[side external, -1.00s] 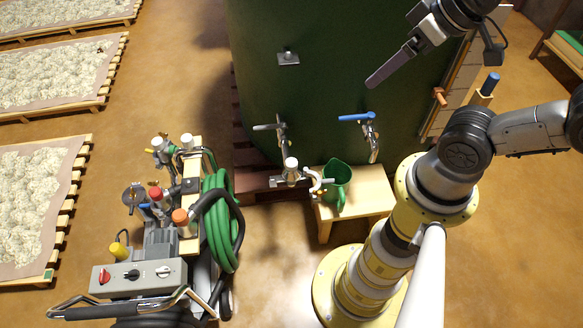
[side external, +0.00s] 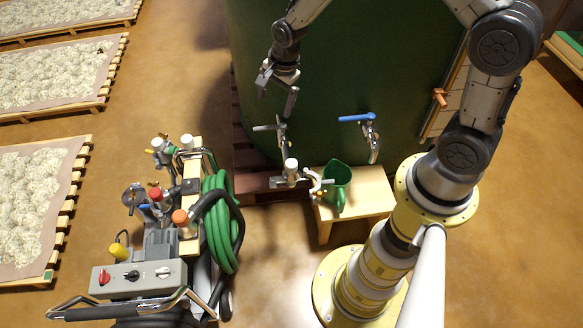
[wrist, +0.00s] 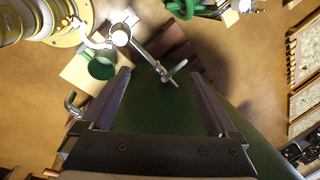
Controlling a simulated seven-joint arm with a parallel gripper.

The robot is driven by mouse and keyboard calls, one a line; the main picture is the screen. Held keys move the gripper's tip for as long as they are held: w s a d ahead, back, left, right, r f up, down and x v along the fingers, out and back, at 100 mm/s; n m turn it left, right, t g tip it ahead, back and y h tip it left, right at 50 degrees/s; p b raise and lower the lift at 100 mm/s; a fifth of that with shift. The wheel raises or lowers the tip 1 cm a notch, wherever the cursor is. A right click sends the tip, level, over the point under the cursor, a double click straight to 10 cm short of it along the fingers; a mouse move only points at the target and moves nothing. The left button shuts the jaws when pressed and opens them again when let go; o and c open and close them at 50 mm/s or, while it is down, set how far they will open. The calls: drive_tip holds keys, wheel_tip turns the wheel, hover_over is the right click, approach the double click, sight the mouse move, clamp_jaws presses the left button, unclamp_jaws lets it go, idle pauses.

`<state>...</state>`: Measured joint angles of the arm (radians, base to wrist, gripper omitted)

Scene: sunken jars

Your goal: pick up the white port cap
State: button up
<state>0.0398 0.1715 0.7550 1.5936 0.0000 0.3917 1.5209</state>
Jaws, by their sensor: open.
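A white round cap (side external: 291,164) tops the metal fitting that stands out from the green tank's left valve; it also shows in the wrist view (wrist: 120,36). Another white cap (side external: 187,141) stands at the back of the pump cart. I cannot tell which of the two is the port cap. My gripper (side external: 276,97) is open and empty, in front of the tank above the left valve (side external: 281,133). In the wrist view my gripper's fingers (wrist: 156,73) are spread wide, with the fitting's white cap beyond them, apart from both.
A blue-handled tap (side external: 365,119) is on the green tank (side external: 335,65), right of the fitting. A green jug (side external: 338,184) stands on a wooden stool (side external: 372,187) below. The pump cart (side external: 138,275), with red and orange caps and a coiled green hose (side external: 218,222), stands left.

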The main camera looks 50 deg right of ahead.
sight(291, 162)
drive_tip(key=s+f+g, duration=0.1)
drive_tip(key=f, duration=0.5)
drive_tip(key=s+f, duration=0.2)
drive_tip(key=f, duration=0.4)
drive_tip(key=s+f+g, duration=0.1)
drive_tip(key=s+f, duration=0.1)
drive_tip(key=f, duration=0.5)
drive_tip(key=shift+s+d+g, duration=0.1)
drive_tip(key=shift+d+g, duration=0.05)
drive_tip(key=shift+g, duration=0.15)
drive_tip(key=shift+f, duration=2.9)
clamp_jaws()
drive_tip(key=shift+r, duration=0.2)
